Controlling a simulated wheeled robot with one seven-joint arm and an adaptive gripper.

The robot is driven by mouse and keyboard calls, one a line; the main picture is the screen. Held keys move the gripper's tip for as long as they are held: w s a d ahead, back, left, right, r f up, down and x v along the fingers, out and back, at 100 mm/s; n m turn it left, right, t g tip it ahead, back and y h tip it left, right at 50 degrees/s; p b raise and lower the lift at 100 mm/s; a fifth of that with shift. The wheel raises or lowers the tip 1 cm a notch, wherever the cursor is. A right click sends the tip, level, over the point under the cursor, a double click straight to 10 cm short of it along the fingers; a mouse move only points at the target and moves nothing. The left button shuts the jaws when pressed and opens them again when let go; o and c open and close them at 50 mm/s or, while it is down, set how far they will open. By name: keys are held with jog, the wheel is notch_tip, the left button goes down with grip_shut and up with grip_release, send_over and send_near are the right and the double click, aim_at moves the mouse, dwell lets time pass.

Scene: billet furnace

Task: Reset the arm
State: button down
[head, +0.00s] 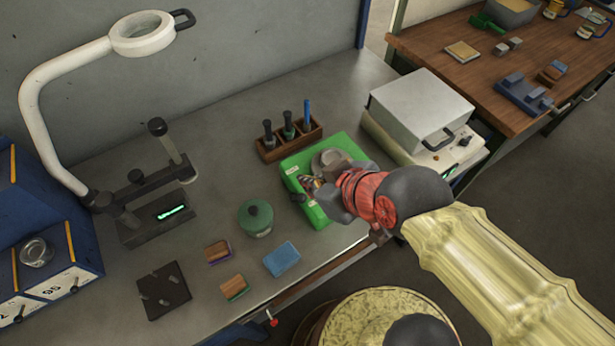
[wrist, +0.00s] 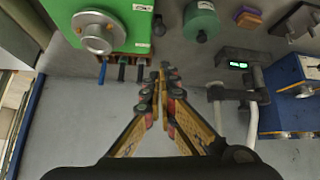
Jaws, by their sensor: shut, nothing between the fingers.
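My arm hides part of the tray in the head view.
A wooden rack (head: 285,146) with upright tools stands behind the tray. A grey-lidded box (head: 420,105) is to the right. A green round container (head: 255,217), a blue block (head: 282,259) and a white magnifier lamp (head: 140,35) are left. The bench's back strip is mostly clear.

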dwell(0.5)
jog(key=s+d+r+m+g+h, duration=0.1)
jog(key=d+m+h, duration=0.4)
jog(key=d, duration=1.2)
jog(key=s+r+m, duration=0.1)
jog(key=m, duration=0.2)
jog(key=shift+s+d, duration=0.3)
jog(key=shift+s, duration=0.05)
